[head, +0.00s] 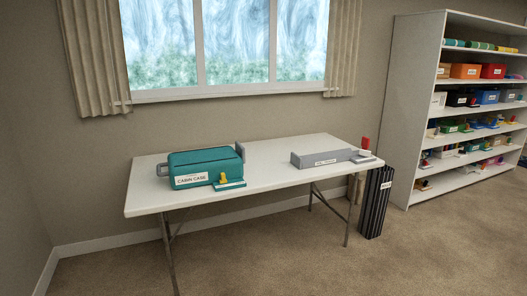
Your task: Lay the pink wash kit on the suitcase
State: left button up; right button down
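A teal case (205,165) labelled "CABIN CASE" lies on the left part of the white folding table (265,182). It looks closed, with a grey handle at its left end. It is the most suitcase-like thing in view. I cannot make out a pink wash kit; small pinkish items on the lower shelves at the right are too small to tell. Neither of my grippers is in view.
A black ribbed upright thing (375,203) stands on the floor beside the table's right end. A white shelf unit (413,110) with several coloured boxes stands at right. The front carpet is clear.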

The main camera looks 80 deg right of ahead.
aim_at(203, 156)
jog(key=l+z, duration=0.2)
jog(key=l, duration=0.2)
jog(key=i+l+z, duration=0.15)
jog(key=l, duration=0.25)
jog(key=l+z, duration=0.2)
jog(key=l, duration=0.25)
jog(key=i+l+z, duration=0.2)
jog(key=l, duration=0.15)
jog(key=l+z, duration=0.15)
jog(key=l, duration=0.25)
jog(key=i+l+z, duration=0.2)
jog(key=l, duration=0.15)
jog(key=i+l+z, duration=0.15)
jog(key=l, duration=0.2)
